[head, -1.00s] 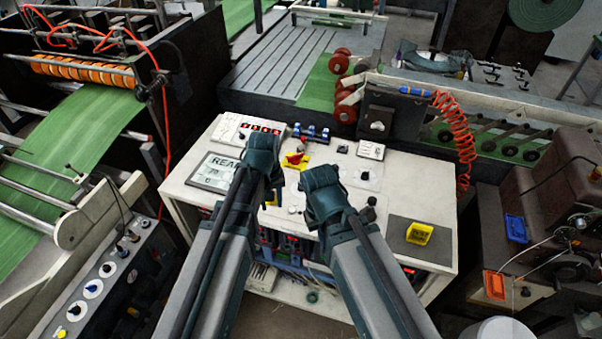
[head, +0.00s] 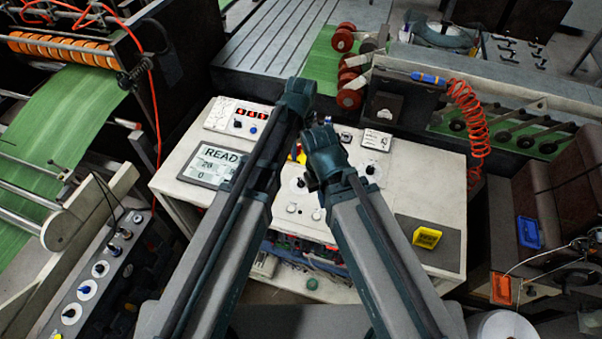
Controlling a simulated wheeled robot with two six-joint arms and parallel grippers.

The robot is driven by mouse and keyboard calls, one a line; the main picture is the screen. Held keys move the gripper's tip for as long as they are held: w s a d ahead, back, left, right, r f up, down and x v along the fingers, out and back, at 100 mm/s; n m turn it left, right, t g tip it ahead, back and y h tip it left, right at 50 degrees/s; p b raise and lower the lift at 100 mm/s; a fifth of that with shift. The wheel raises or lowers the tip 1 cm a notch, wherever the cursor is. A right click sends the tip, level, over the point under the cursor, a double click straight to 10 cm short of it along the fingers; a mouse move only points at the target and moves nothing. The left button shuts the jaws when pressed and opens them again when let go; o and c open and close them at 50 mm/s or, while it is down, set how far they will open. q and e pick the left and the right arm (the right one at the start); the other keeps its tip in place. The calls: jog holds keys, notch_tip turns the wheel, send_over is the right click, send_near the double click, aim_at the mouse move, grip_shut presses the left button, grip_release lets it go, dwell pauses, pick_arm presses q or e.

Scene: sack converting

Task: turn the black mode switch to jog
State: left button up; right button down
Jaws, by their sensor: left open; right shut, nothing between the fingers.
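My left gripper (head: 298,92) is held over the back of the white control panel (head: 385,215). It points away from me and its finger gap is hard to see. My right gripper (head: 322,138) is lower and to the right, shut and empty over the panel's middle. A small dark knob on a pale round dial (head: 371,170) shows right of my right gripper. I cannot tell whether it is the black mode switch, and its labels are too small to read. My grippers and arms hide the panel's middle, including most of a red and yellow control.
A coiled red hose (head: 472,115) hangs behind the panel's right edge.

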aim_at(301, 180)
pick_arm(q)
jog(key=shift+f, duration=0.1)
pick_arm(e)
jog(key=shift+f, duration=0.1)
pick_arm(q)
notch_tip(301, 180, down, 14)
jog(key=b, duration=1.3)
jog(key=shift+b, duration=0.4)
pick_arm(e)
notch_tip(301, 180, down, 14)
jog(key=shift+r, duration=0.15)
pick_arm(q)
jog(key=shift+r, duration=0.2)
pick_arm(e)
jog(key=shift+r, duration=0.1)
pick_arm(q)
grip_shut()
